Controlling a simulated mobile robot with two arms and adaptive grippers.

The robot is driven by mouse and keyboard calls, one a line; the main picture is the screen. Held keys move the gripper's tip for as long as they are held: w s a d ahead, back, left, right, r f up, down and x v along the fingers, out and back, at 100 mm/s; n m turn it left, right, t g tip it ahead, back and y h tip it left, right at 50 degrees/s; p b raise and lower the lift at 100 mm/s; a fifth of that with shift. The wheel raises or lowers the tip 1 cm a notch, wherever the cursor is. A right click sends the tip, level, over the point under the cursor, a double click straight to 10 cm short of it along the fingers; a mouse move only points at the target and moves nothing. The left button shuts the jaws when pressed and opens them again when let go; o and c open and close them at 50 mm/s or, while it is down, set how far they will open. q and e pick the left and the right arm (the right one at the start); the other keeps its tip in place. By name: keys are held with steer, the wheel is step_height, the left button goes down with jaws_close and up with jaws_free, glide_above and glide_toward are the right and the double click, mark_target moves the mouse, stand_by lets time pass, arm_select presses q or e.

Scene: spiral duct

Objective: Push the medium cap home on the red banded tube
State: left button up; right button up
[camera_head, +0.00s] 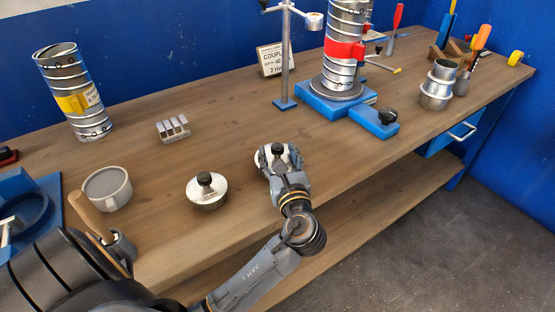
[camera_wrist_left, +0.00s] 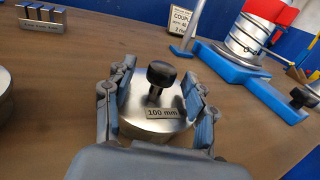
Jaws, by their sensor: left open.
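The red banded tube (camera_head: 345,50) stands upright on a blue base (camera_head: 318,108) at the back of the bench; its top is cut off by the picture edge. A silver cap with a black knob (camera_head: 262,161) sits on the bench inside my left gripper (camera_head: 278,150). In the left wrist view this cap (camera_wrist_left: 150,127) carries a "100 mm" label, and the open left fingers (camera_wrist_left: 158,95) stand on either side of it. I cannot tell whether they touch it. Another knobbed silver cap (camera_head: 207,192) lies to the left. My right gripper is not in view.
A yellow banded tube (camera_head: 72,95) stands at the back left. A slotted metal block (camera_head: 173,129), a grey cup-like piece (camera_head: 107,188) and a metal stand (camera_head: 286,60) are on the bench. A blue clamp block (camera_head: 374,122) juts forward from the base. The middle of the bench is clear.

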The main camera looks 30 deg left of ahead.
arm_select(q)
steer(key=shift+w+a, duration=0.5)
steer(key=shift+a, duration=0.05)
steer(key=shift+d, duration=0.1)
jaws_close()
